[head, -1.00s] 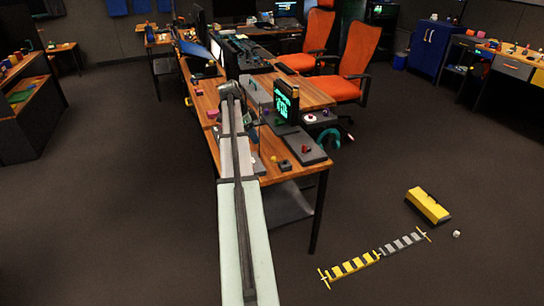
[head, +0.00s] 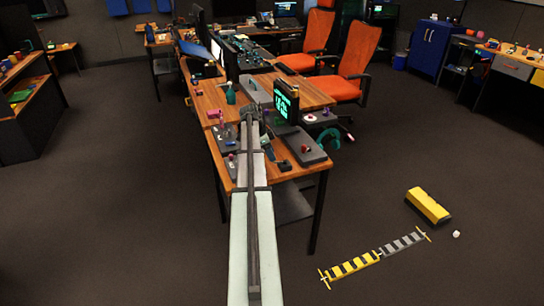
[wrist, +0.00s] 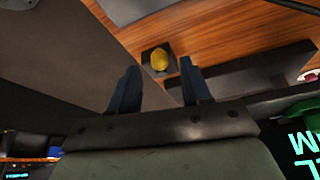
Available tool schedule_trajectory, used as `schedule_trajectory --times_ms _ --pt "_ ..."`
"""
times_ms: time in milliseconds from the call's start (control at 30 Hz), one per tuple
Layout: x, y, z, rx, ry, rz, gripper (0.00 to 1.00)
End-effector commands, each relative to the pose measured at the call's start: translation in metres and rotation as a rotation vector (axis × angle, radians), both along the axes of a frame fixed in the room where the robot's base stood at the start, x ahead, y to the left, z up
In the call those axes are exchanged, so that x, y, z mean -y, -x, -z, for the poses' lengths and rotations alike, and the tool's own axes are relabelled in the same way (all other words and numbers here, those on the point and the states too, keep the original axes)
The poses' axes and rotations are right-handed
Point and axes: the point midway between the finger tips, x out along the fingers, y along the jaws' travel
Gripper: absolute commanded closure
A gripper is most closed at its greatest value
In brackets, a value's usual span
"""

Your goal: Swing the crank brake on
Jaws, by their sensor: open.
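I cannot single out the crank brake with certainty in either view. In the wrist view, my gripper (wrist: 160,88) has its two dark fingers spread, with nothing between them. A round yellow knob on a small dark base (wrist: 146,68) sits on the wooden desk, beyond the fingertips and apart from them. In the head view, my arm reaches over the desk (head: 262,183), and its far end hides my fingers. A grey panel with a red knob (head: 305,148) lies right of my arm. A small dark block (head: 284,165) sits near the desk's front edge.
A display with green text (head: 283,103) stands upright close right of my arm's end. Small grey units (head: 226,141) lie left of it, and a teal bottle (head: 231,94) stands behind. Orange chairs (head: 354,62) stand behind the desk. The floor at the right holds a yellow case (head: 428,205).

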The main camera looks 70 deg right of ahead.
Motion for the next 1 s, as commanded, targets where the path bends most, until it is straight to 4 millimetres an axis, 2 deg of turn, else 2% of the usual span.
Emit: schedule_trajectory --times_ms 200,567,1000 --pt "0.004 0.006 0.016 0.000 0.000 0.000 0.52" --pt "0.004 0.007 0.019 0.000 0.000 0.000 0.52" --pt "0.004 0.007 0.019 0.000 0.000 0.000 0.93"
